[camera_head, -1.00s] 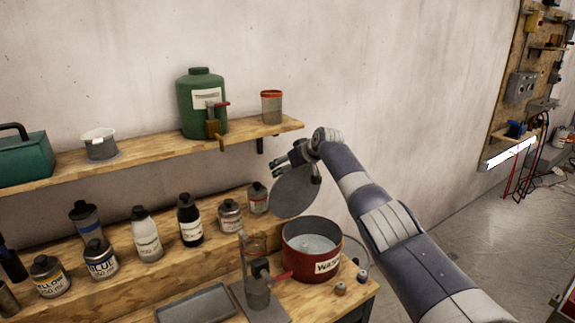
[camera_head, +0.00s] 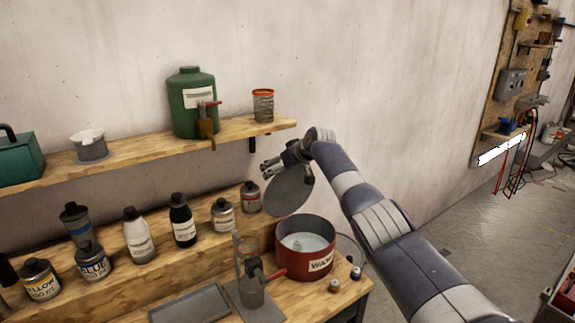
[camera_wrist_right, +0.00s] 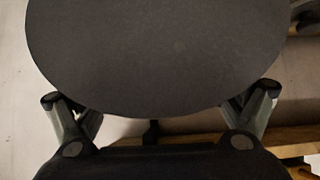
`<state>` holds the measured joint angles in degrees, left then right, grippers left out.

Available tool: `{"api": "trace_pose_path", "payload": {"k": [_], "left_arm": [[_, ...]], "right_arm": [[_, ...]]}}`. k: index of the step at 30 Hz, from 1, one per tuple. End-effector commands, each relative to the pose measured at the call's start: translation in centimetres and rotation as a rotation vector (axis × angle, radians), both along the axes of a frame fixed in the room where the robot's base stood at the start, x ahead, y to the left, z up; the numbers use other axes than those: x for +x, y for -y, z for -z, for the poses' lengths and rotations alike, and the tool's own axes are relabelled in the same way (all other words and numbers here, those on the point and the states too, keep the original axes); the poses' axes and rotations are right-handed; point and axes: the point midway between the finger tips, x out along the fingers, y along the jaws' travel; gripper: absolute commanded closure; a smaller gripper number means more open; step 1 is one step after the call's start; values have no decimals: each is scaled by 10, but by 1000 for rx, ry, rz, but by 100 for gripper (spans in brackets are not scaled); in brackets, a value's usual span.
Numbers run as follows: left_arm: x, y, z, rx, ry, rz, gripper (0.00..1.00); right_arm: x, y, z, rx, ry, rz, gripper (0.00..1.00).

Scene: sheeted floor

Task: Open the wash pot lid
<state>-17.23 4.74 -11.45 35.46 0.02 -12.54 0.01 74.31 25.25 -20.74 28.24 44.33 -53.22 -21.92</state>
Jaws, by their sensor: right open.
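The red wash pot (camera_head: 318,265) stands on the bench at the right end, its mouth uncovered and pale contents showing inside. Its round grey lid (camera_head: 289,194) is raised and steeply tilted above the pot's back edge. My right gripper (camera_head: 268,168) is open at the upper side of the lid. In the right wrist view the dark lid (camera_wrist_right: 155,50) fills the upper middle, with the spread fingers at its two lower sides. Whether they touch it I cannot tell. My left gripper is not in view.
A glass with a red-handled holder (camera_head: 252,288) stands just left of the pot. A grey tray (camera_head: 190,306) and several bottles are farther left. A shelf (camera_head: 240,131) carries a green jug (camera_head: 190,112) behind the gripper. Open floor lies to the right.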

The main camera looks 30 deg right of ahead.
Motion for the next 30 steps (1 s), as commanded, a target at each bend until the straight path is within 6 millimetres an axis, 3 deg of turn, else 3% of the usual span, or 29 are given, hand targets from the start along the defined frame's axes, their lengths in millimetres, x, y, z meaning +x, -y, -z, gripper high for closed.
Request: {"api": "trace_pose_path", "payload": {"k": [14, 30], "left_arm": [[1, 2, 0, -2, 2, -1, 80], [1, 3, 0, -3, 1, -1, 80]], "right_arm": [[-26, 3, -22, -3, 1, 0, 11], [-79, 7, -63, 0, -5, 0, 11]]}}
